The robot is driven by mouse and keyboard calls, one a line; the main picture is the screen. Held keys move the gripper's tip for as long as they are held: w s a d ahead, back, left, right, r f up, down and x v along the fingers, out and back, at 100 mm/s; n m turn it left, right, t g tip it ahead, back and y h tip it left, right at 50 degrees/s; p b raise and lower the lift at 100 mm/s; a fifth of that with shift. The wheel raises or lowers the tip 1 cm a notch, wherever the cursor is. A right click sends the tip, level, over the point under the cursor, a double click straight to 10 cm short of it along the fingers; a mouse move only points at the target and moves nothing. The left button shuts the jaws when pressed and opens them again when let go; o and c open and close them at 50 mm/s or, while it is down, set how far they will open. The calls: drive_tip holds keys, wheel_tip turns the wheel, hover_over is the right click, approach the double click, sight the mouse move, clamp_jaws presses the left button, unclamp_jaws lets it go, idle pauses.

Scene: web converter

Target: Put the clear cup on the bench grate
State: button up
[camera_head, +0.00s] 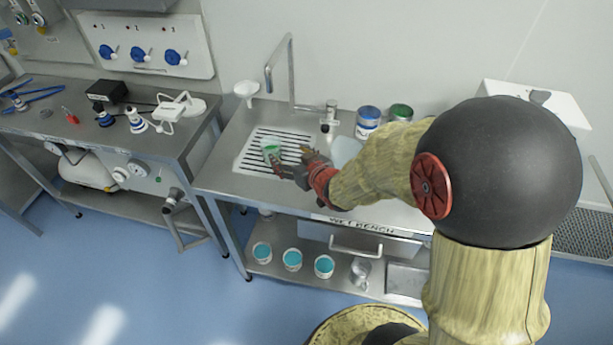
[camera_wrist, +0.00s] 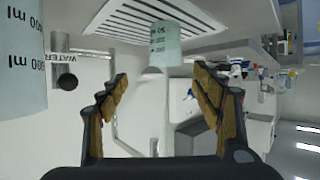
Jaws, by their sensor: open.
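The clear cup (camera_head: 271,147), with a greenish tint, appears to stand on the bench grate (camera_head: 250,160), near the grate's middle. In the wrist view the cup (camera_wrist: 166,45) shows dark volume marks, and the slatted grate (camera_wrist: 118,22) is behind it at the top. My gripper (camera_head: 290,158) is just to the right of and in front of the cup in the head view. In the wrist view my gripper (camera_wrist: 160,80) is open, with nothing between its fingertips. The cup is just beyond them and seems apart from both fingers.
A large clear beaker (camera_wrist: 22,50) stands close at the left in the wrist view. A tall faucet (camera_head: 290,75) rises behind the grate. Blue-lidded (camera_head: 368,118) and green-lidded (camera_head: 401,112) jars stand at the back. Several teal-filled cups (camera_head: 292,259) are on the lower shelf.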

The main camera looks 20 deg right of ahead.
drive_tip(key=s+r+m+g+h, duration=0.1)
drive_tip(key=s+r+g, duration=0.1)
drive_tip(key=s+r, duration=0.5)
drive_tip(key=s+r+m+g+h, duration=0.1)
drive_tip(key=s+r+g+h, duration=0.3)
drive_tip(key=s, duration=0.6)
drive_tip(key=s+a+r+g+y, duration=0.1)
drive_tip(key=s+a+r+y, duration=0.1)
drive_tip(key=s, duration=1)
drive_tip(key=shift+r+y, duration=0.4)
drive_tip(key=shift+y, duration=0.3)
